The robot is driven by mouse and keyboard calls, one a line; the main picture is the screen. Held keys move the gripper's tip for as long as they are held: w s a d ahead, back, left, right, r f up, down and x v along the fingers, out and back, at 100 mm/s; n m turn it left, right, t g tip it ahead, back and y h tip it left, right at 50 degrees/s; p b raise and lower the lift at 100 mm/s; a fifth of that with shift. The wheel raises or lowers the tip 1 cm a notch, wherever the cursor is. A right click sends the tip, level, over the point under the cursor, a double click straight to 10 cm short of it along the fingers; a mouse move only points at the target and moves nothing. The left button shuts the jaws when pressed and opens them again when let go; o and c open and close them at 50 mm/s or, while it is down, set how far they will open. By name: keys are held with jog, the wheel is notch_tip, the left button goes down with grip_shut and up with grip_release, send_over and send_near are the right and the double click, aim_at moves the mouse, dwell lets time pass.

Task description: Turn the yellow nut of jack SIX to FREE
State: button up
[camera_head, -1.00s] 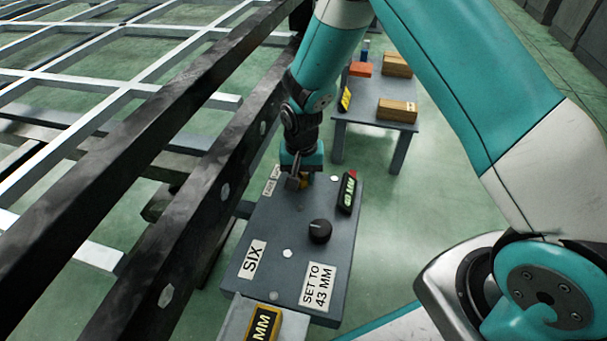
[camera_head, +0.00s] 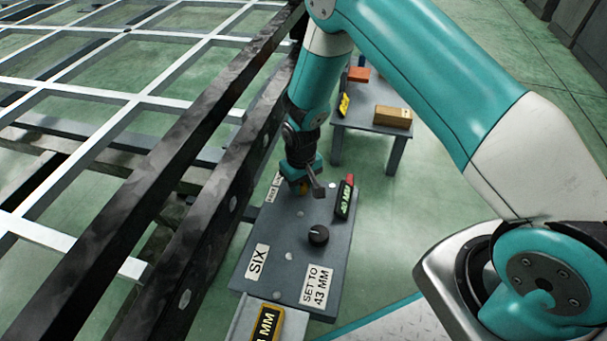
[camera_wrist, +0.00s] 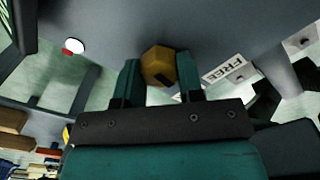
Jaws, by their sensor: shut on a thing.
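The jack box labelled SIX (camera_head: 276,237) is a grey panel beside the dark chassis beam. The yellow nut (camera_wrist: 158,66) sits on the panel between my gripper's two fingers in the wrist view. It has a dark mark on its near lower side. My gripper (camera_wrist: 160,82) is shut on the nut, one finger on each side. In the head view my gripper (camera_head: 303,184) is at the panel's far end and hides most of the nut. The FREE label (camera_wrist: 225,70) is right of the nut in the wrist view. A second label beside it is hidden in the wrist view.
A black knob (camera_head: 318,236), a 40 MM display (camera_head: 344,198) and a SET TO 43 MM label (camera_head: 317,286) are on the panel. The dark chassis beam (camera_head: 205,215) runs close on the left. A table (camera_head: 372,127) with boxes stands behind.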

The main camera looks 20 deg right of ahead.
jog(key=n+p, duration=0.4)
jog(key=n, duration=0.2)
jog(key=shift+s+r, duration=0.15)
jog(key=n+p, duration=0.2)
jog(key=n, duration=0.2)
jog(key=shift+a, duration=0.1)
jog(key=shift+s+n+p, duration=0.1)
jog(key=shift+n+p, duration=0.2)
jog(key=shift+n, duration=0.3)
jog(key=shift+a+f, duration=0.1)
jog(key=shift+f, duration=0.1)
jog(key=o, duration=0.9)
jog(key=shift+o, duration=0.2)
jog(key=shift+r, duration=0.1)
